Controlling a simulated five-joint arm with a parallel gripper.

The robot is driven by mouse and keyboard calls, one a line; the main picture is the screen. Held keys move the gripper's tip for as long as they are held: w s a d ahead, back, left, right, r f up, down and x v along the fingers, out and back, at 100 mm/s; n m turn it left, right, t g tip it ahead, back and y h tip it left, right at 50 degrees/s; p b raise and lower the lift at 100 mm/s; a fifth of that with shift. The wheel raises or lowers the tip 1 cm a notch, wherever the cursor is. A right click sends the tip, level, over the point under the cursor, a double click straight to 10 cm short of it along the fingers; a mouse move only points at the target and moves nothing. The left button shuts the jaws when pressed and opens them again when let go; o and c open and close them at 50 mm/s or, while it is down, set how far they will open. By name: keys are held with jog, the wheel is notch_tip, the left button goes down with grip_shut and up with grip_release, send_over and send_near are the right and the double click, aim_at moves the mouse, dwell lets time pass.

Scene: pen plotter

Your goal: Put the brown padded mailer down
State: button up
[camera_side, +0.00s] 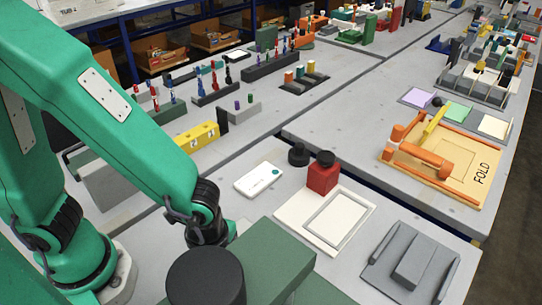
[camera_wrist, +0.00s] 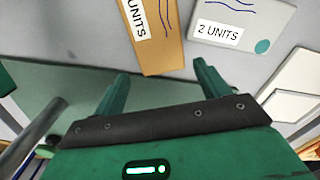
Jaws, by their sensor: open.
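The brown padded mailer (camera_wrist: 172,45) shows at the top of the wrist view, with a white label reading "UNITS" and a blue scribble. It appears to lie flat on the grey surface. My gripper (camera_wrist: 160,70) is open, its two green fingers apart, with the mailer's near end between and just beyond the fingertips. No contact with either finger is visible. In the side view I cannot make out the brown mailer or the fingers; my arm and a dark cylinder (camera_side: 205,278) cover that area.
A white mailer labelled "2 UNITS" (camera_wrist: 243,22) lies right of the brown one; it also shows in the side view (camera_side: 259,178). Right of it are a red block (camera_side: 322,177) and a white framed tray (camera_side: 294,219).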

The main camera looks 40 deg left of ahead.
jog(key=shift+a+f, duration=0.15)
jog(key=shift+f, duration=2.15)
jog(key=c, duration=0.8)
jog(key=shift+r, duration=0.1)
jog(key=shift+r, duration=4.9)
jog(key=shift+w, duration=0.1)
jog(key=w+a+r+n, duration=0.2)
jog(key=w+a+n, duration=0.1)
jog(key=w, duration=0.4)
jog(key=w+a+r+n, duration=0.2)
jog(key=w+a+n, duration=0.15)
jog(key=w, duration=0.25)
jog(key=w+a+r+n, duration=0.1)
jog(key=w+a+n, duration=0.1)
jog(key=w+a, duration=0.1)
jog(key=w+a+r+n, duration=0.2)
jog(key=w+a, duration=0.1)
jog(key=a, duration=0.3)
jog(key=w+a+r+n, duration=0.2)
jog(key=w+a+n, duration=0.1)
jog(key=a, duration=0.1)
jog(key=shift+w+a, duration=0.15)
jog(key=shift+a, duration=0.15)
